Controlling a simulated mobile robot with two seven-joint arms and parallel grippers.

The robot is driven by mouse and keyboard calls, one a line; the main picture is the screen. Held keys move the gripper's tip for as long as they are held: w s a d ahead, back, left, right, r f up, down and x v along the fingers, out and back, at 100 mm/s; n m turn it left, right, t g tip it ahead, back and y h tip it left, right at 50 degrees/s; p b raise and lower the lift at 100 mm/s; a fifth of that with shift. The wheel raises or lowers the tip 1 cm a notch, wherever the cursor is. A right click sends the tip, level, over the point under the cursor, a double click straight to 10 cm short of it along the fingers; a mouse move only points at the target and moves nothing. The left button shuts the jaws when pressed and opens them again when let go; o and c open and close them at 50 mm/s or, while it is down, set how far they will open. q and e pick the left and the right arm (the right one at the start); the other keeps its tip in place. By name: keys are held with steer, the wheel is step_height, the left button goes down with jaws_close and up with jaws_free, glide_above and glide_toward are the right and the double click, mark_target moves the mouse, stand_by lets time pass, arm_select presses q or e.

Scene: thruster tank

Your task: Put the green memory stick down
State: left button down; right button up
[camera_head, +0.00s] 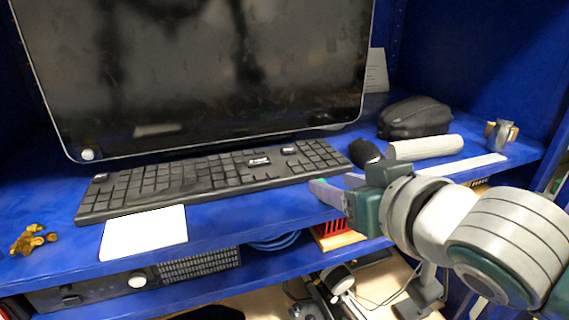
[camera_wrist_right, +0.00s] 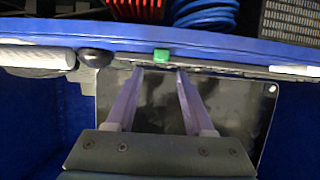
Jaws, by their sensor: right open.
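The green memory stick (camera_wrist_right: 161,56) shows in the right wrist view as a small green block by the blue shelf edge, beside the keyboard's dark edge. It is just beyond and between the tips of my right gripper (camera_wrist_right: 159,71), whose two purple fingers are apart. In the head view my right gripper (camera_head: 331,188) is over the shelf's front edge, near the keyboard's right end. The stick is mostly hidden there by the fingers. I cannot tell whether a finger touches it. My left gripper is not in view.
The black keyboard (camera_head: 215,180) lies before a large monitor (camera_head: 200,75). A mouse (camera_head: 365,152), a pale roll (camera_head: 425,147) and a black case (camera_head: 414,117) are at right. A white pad (camera_head: 144,232) and a golden figure (camera_head: 32,240) are at left. Bare blue shelf (camera_head: 240,215) shows in front of the keyboard.

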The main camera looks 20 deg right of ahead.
steer(key=b+v, duration=0.2)
steer(key=v, duration=0.7)
steer(key=s+a+f+n+g+y, duration=0.1)
steer(key=s+a+f+n+g, duration=0.2)
steer(key=s+f+g, duration=1)
step_height(320, 180, up, 9)
steer(key=s+t+p, duration=0.1)
steer(key=t+p, duration=0.2)
steer(key=p, duration=0.4)
steer(key=shift+s, duration=0.4)
steer(key=shift+d, duration=0.15)
